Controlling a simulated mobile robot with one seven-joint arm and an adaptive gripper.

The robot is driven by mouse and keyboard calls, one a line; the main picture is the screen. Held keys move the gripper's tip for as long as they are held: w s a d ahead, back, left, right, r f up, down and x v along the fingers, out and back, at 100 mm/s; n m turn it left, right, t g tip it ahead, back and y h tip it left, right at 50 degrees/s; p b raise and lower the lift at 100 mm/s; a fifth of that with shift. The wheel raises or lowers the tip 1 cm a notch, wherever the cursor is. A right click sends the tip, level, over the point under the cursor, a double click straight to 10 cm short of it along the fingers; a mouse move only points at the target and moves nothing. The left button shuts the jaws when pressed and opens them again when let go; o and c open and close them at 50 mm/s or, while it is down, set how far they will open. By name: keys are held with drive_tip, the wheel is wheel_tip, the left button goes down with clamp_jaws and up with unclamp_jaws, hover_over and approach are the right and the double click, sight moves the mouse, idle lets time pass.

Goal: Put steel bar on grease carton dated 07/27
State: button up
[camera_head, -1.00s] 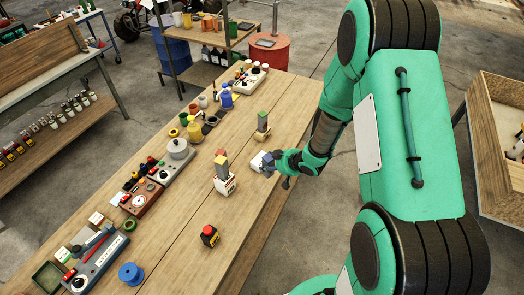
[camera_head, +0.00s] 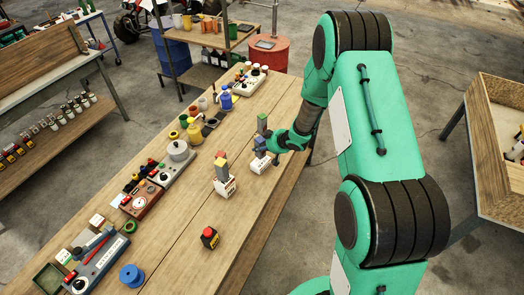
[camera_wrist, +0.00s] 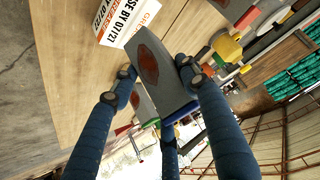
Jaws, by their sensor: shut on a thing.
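My gripper (camera_head: 267,147) is shut on a grey steel bar (camera_head: 259,144), which has a dark red round mark in the wrist view (camera_wrist: 160,85). The bar appears upright over a white grease carton (camera_head: 260,163) on the bench's right side. In the wrist view, the carton (camera_wrist: 128,20) shows "USE BY" and a date that looks like 07/27; the last digit is hard to read. The bar's far end overlaps the carton's edge in that view. I cannot tell whether they touch. The gripper's fingers (camera_wrist: 157,72) press on the bar's sides.
A green-topped grey block (camera_head: 262,124) stands just behind my gripper. A black and red item (camera_head: 210,237) and blue spool (camera_head: 131,274) stand nearer. Tools and pots line the bench's left side.

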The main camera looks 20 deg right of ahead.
drive_tip(key=shift+f, duration=1.7)
drive_tip(key=shift+f, duration=0.15)
drive_tip(key=o, duration=1.4)
drive_tip(key=v, duration=1.2)
drive_tip(key=shift+p, duration=0.3)
